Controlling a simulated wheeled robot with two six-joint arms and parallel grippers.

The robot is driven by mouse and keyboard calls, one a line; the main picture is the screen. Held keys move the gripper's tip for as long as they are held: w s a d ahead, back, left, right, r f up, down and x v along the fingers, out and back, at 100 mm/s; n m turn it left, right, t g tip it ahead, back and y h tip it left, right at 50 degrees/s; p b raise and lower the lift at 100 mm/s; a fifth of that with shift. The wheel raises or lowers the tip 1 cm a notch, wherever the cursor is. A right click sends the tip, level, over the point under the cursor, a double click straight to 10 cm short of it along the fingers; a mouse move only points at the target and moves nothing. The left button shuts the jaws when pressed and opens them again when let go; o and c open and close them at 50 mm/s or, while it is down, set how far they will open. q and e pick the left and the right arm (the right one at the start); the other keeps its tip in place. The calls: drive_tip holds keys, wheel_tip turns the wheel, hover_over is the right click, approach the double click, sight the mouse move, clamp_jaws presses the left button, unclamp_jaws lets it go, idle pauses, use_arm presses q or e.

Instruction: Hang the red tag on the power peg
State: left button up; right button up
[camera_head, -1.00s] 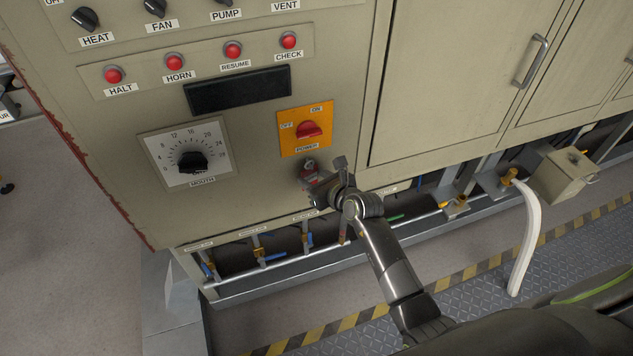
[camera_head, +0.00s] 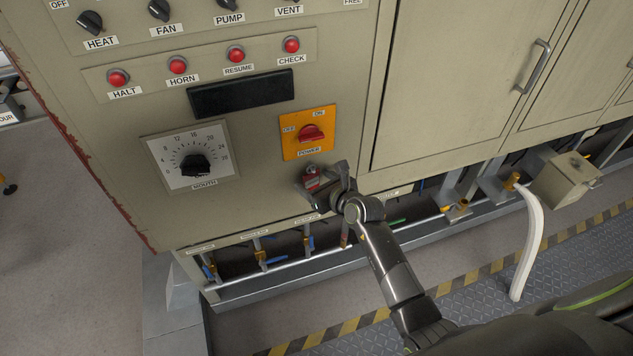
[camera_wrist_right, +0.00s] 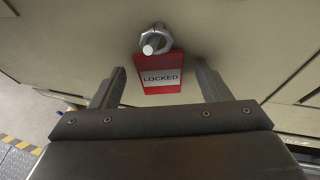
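The red tag (camera_head: 311,184), with a white label reading LOCKED, hangs below the POWER switch (camera_head: 310,133). In the right wrist view the tag (camera_wrist_right: 161,82) hangs from a round metal peg (camera_wrist_right: 154,42) by its top end. How the tag's hole sits on the peg is partly hidden by the peg's head. My right gripper (camera_head: 322,180) is open just in front of the panel. In the wrist view its two fingers (camera_wrist_right: 160,80) stand apart on either side of the tag, with gaps showing. My left gripper is not in view.
The panel carries a MOUTH dial (camera_head: 194,165), a black display (camera_head: 241,93) and red buttons above. Valves and pipes (camera_head: 262,256) run below the panel's lower edge. Cabinet doors (camera_head: 455,80) are at the right, with a white hose (camera_head: 527,240) near the floor.

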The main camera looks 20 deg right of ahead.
drive_tip(key=v, duration=1.7)
drive_tip(key=shift+s+p, duration=0.2)
drive_tip(key=shift+p, duration=0.1)
